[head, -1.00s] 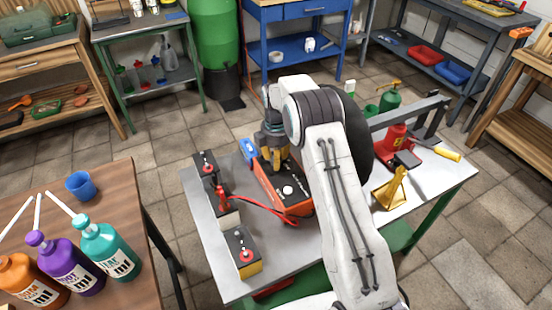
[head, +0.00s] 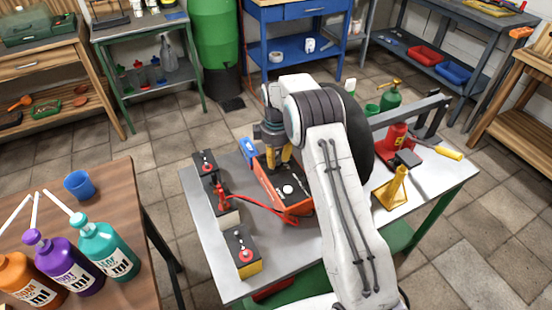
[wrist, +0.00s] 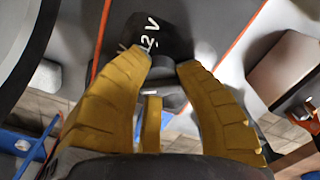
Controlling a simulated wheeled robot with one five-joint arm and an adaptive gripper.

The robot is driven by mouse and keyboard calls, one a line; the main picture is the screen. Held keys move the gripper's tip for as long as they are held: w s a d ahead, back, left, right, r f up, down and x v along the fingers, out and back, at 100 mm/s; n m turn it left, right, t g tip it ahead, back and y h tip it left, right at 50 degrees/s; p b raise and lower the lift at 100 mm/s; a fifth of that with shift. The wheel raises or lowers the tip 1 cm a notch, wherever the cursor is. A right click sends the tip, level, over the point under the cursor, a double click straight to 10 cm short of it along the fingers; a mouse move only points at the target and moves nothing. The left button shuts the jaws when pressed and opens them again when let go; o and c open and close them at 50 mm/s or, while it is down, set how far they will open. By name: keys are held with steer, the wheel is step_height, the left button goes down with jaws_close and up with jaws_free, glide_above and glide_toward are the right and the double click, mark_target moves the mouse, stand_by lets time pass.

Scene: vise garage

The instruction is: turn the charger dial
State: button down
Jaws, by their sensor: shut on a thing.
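The charger (head: 297,205) is an orange-red box with a dark top face and a round white spot, standing on the grey table. My gripper (head: 279,162) points down onto the far part of its top. White "12V" lettering shows on the charger's black face (wrist: 165,32) just beyond the fingertips.
Several black-topped batteries (head: 240,243) stand left of the charger; a red clamp (head: 222,194) and red cable (head: 262,208) run between them. A yellow funnel-like stand (head: 391,190) and red vise-like tool (head: 397,145) are right of my arm.

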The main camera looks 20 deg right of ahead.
steer(key=m, duration=0.4)
steer(key=shift+s+f+m, duration=0.1)
steer(key=shift+f+m, duration=0.05)
steer(key=shift+m, duration=0.25)
steer(key=m, duration=0.4)
steer(key=shift+b, duration=0.3)
steer(key=m, duration=0.5)
steer(key=shift+m, duration=2.2)
steer(key=c, duration=0.8)
jaws_free()
steer(key=shift+c, duration=0.2)
